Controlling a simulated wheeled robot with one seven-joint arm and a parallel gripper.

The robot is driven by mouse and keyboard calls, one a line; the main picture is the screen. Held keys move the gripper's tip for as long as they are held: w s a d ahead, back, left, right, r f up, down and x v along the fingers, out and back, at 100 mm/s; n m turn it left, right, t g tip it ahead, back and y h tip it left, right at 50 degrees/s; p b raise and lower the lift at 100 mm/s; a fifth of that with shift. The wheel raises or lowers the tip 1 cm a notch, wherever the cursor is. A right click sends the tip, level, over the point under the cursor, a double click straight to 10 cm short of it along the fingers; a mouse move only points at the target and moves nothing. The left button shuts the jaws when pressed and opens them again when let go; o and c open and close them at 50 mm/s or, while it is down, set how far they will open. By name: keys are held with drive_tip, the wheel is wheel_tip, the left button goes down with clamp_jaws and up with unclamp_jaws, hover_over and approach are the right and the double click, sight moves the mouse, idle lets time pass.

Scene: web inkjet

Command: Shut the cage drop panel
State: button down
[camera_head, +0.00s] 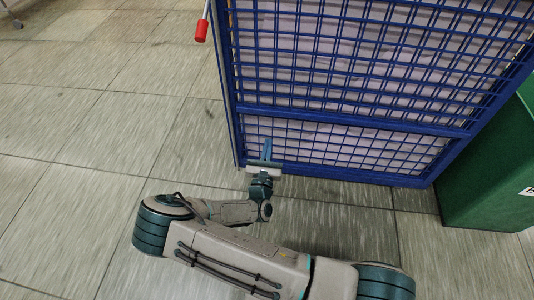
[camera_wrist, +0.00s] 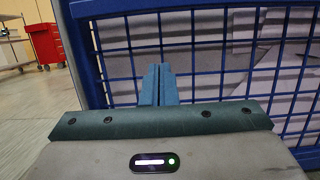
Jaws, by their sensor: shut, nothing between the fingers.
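The blue wire-mesh cage panel (camera_head: 340,143) stands in front of me, with a blue frame around it and a cross bar between its upper and lower mesh parts. White or pale sheets show behind the mesh. My gripper (camera_head: 267,150) is at the lower left part of the panel, close to the mesh. In the wrist view my gripper (camera_wrist: 159,82) has its two fingers together and empty, pointing at the mesh (camera_wrist: 200,50). I cannot tell whether the fingertips touch the panel.
A red-tipped handle (camera_head: 201,31) sticks out at the cage's upper left. A green box (camera_head: 490,170) stands at the right beside the cage. A red cabinet (camera_wrist: 46,45) and a cart (camera_wrist: 12,48) are far off at left. The tiled floor on the left is clear.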

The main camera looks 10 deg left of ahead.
drive_tip(key=b+x, duration=0.2)
drive_tip(key=x, duration=0.3)
drive_tip(key=shift+w, duration=0.4)
drive_tip(key=shift+s+r+b, duration=0.1)
drive_tip(key=shift+r+b, duration=0.1)
drive_tip(key=shift+r, duration=0.85)
drive_tip(key=shift+s+r+b, duration=0.15)
drive_tip(key=shift+r, duration=0.9)
drive_tip(key=shift+r, duration=0.15)
